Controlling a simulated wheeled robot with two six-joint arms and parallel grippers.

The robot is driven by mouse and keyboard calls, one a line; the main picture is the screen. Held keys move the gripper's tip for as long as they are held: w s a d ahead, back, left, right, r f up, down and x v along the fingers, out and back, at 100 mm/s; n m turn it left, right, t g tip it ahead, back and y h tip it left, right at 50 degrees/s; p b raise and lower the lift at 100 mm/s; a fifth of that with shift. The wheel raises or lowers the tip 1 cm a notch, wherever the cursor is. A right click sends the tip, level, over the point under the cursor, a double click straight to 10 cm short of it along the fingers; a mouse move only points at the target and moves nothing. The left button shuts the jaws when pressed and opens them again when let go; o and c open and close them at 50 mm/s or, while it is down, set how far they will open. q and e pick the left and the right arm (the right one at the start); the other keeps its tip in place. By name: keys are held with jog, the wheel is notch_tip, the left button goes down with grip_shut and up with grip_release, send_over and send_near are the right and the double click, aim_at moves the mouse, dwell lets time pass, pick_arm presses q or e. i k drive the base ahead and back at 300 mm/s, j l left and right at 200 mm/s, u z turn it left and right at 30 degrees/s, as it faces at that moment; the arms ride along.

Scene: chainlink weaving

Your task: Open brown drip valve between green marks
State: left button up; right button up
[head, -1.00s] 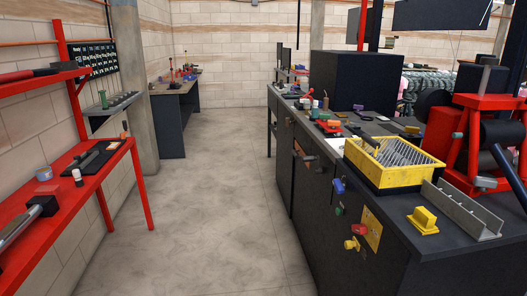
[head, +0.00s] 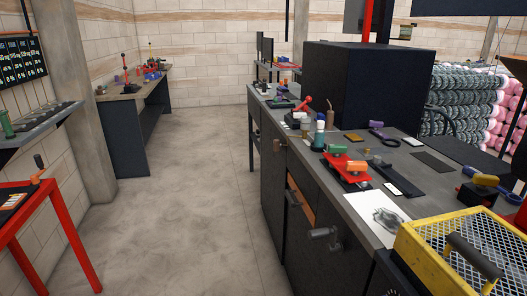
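I cannot make out a brown drip valve or green marks for certain. A small brown upright object with a thin stem (head: 331,116) stands on the long dark bench (head: 262,97), toward its far half; it is too small to identify. Neither of my grippers shows in the head view.
The bench runs along the right, with a drawer slightly open (head: 300,205) and a grey handle (head: 324,235) sticking out. A yellow mesh basket (head: 432,262) is near right. A red table (head: 40,205) stands left. The floor aisle (head: 190,200) is clear.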

aim_at(277, 145)
jog(key=i+j+z, duration=0.1)
jog(key=i, duration=0.3)
jog(key=k+z, duration=0.45)
jog(key=i+j+z, duration=0.35)
jog(key=i+j, duration=0.25)
jog(key=i+j+z, duration=0.35)
jog(key=i+j, duration=0.2)
jog(key=j, duration=0.15)
